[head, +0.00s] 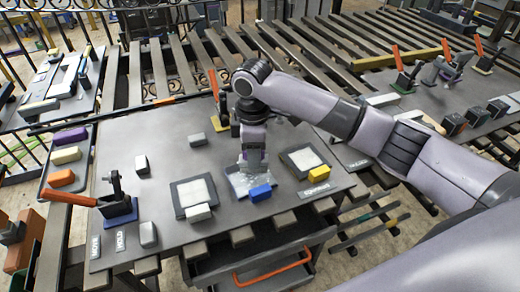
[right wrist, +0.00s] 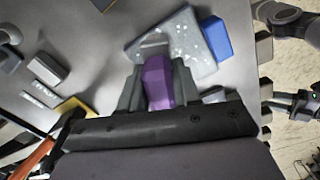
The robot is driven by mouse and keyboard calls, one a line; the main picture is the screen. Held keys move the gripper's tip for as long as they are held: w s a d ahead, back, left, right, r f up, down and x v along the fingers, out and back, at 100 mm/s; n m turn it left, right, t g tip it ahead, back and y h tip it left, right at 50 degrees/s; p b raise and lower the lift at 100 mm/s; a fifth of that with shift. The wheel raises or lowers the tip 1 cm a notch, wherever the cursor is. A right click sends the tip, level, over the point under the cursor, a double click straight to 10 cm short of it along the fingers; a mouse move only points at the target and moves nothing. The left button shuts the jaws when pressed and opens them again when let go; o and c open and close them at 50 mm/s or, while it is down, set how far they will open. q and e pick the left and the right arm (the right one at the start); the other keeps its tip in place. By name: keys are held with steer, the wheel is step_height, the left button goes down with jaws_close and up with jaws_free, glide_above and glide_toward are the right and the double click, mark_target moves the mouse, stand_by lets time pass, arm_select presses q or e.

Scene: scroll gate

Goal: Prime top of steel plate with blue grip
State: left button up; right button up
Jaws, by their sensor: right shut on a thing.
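The steel plate with the blue grip (head: 260,193) lies at the front middle of the dark work board; its pale, speckled top (head: 238,186) is partly covered by my gripper. The right wrist view shows the speckled plate (right wrist: 180,40) with its blue grip (right wrist: 215,38) at one edge. My right gripper (head: 252,158) points down over this plate. It is shut on a purple piece (right wrist: 158,82), whose grey far end is at or just above the plate; I cannot tell whether it touches. My left gripper is not in view.
Plates with a white grip (head: 199,212) and a yellow grip (head: 319,173) lie on either side. A red-handled clamp (head: 117,207) stands at the left. A side tray holds purple (head: 70,137), yellow and orange blocks. Several grey blocks lie about the board (head: 115,150).

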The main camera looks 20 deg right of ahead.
steer(key=shift+s+a, duration=0.15)
steer(key=shift+a, duration=1.55)
steer(key=shift+s+a, duration=0.1)
steer(key=shift+a, duration=1.7)
steer(key=shift+w, duration=0.7)
steer(key=shift+w+d+f, duration=0.1)
steer(key=shift+w+d, duration=0.05)
steer(key=shift+d, duration=5.25)
step_height(320, 180, up, 6)
